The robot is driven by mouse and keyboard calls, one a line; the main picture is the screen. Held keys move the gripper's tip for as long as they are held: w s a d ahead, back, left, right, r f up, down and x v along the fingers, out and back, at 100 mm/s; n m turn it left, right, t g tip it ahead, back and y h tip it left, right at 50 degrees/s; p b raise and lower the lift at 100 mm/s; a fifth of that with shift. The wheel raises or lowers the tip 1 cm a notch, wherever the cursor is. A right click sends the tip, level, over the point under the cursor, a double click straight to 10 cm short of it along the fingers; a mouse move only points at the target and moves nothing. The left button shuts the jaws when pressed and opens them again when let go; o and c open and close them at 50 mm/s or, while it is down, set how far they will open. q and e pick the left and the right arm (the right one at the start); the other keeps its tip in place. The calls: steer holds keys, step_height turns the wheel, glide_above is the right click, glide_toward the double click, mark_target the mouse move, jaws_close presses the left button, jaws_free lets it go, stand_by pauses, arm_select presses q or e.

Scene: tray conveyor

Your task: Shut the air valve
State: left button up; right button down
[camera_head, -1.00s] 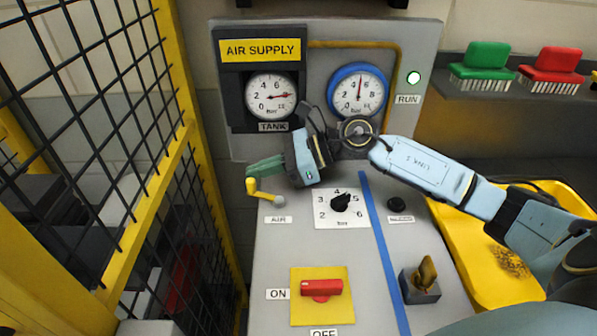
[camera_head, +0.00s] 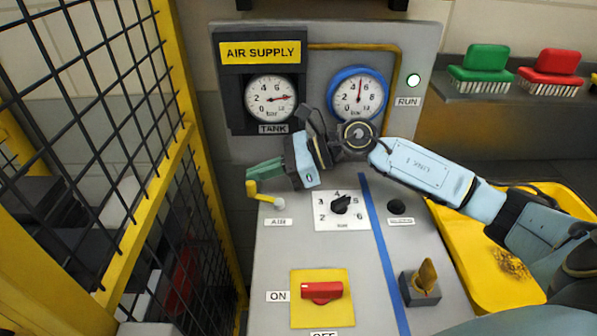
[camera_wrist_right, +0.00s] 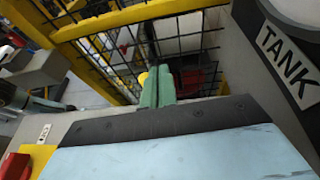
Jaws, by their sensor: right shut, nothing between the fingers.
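The air valve's yellow lever (camera_head: 257,192) is on the grey panel's left side, just above the AIR label (camera_head: 278,222). Its grip end points left and up from the pivot. My right gripper (camera_head: 265,169) is shut and empty, its green fingers pointing left just above the lever's grip end. I cannot tell whether they touch it. In the right wrist view, the shut fingers (camera_wrist_right: 158,88) stand upright in the picture, and a small yellow piece (camera_wrist_right: 142,80), likely the lever's end, shows beside them. My left gripper is not in view.
A yellow-framed mesh fence (camera_head: 150,220) stands close on the left. Right of the lever are a black pressure knob (camera_head: 340,204) and a key-like brass switch (camera_head: 426,275); a red ON/OFF switch (camera_head: 321,292) is below. The tank gauge (camera_head: 270,99) is above my gripper.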

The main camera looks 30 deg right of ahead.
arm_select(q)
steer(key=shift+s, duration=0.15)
arm_select(e)
steer(key=shift+s, duration=0.15)
steer(key=shift+s+d, duration=0.2)
steer(key=shift+s, duration=0.45)
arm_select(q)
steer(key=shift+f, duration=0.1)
